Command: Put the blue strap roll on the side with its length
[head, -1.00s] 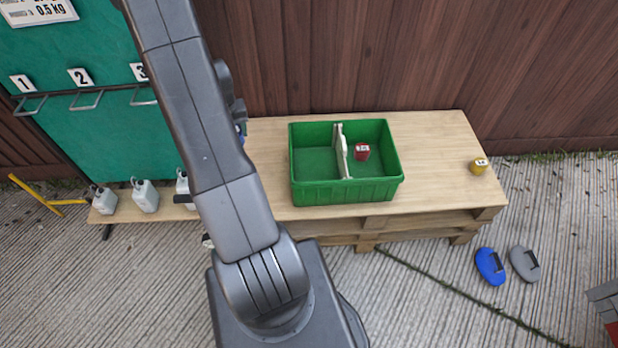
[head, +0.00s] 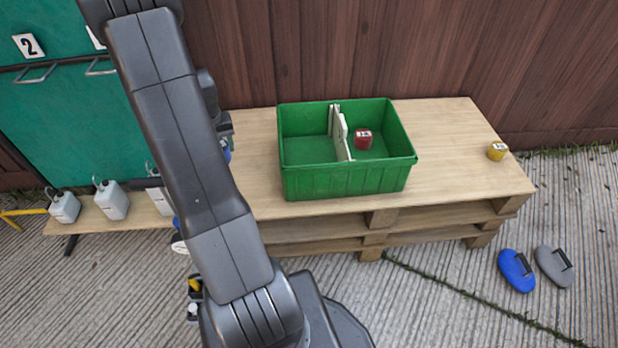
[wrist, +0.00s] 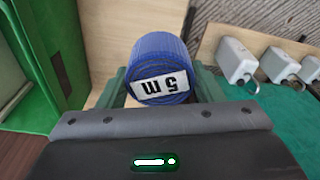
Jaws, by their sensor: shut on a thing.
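In the head view my arm hides the gripper and most of the roll; only a small blue patch shows beside the arm. The green crate (head: 345,182) stands on the pallet table, split by a pale upright divider (head: 339,135). The left compartment looks empty. A red roll (head: 363,139) with a small label lies in the right one. I cannot read any length marks on the crate.
A yellow roll (head: 497,151) sits at the table's (head: 450,140) right end. White jugs (head: 111,200) stand on a low bench at left, before a green board. A brown fence runs behind. Blue (head: 516,270) and grey (head: 554,265) handled pads lie on the ground at right.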

